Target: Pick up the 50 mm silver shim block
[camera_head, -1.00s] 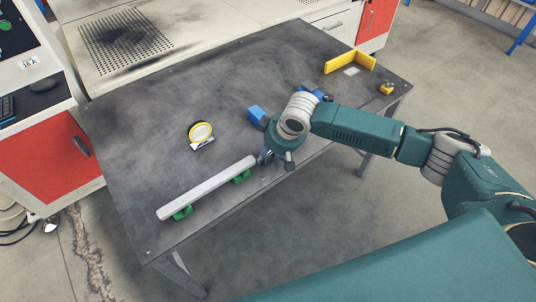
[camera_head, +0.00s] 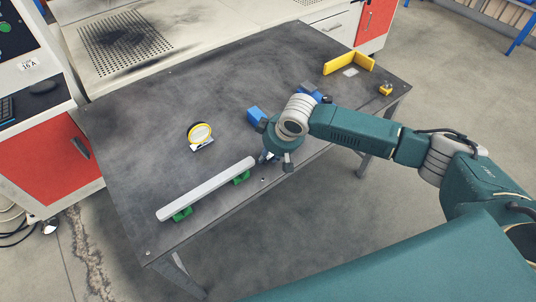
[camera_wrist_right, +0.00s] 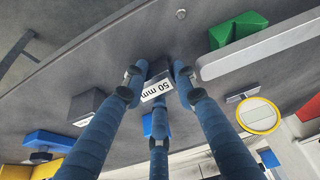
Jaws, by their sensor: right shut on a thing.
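The 50 mm silver shim block (camera_wrist_right: 157,88) shows in the right wrist view as a small grey block with a white "50 mm" label. It sits between the blue fingers of my right gripper (camera_wrist_right: 158,80), which is shut on it. In the head view my right gripper (camera_head: 270,158) is low at the table's front edge, just right of the end of a long bar; the block is mostly hidden there by the fingers and wrist. I cannot tell whether the block touches the table. My left gripper is out of view.
The long pale bar (camera_head: 207,188) rests on green supports (camera_head: 182,214) close by on the left. A yellow-ringed round object (camera_head: 200,133) stands behind it. A blue block (camera_head: 257,115) is behind the gripper. A yellow angle (camera_head: 349,62) stands far right. The table's back left is clear.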

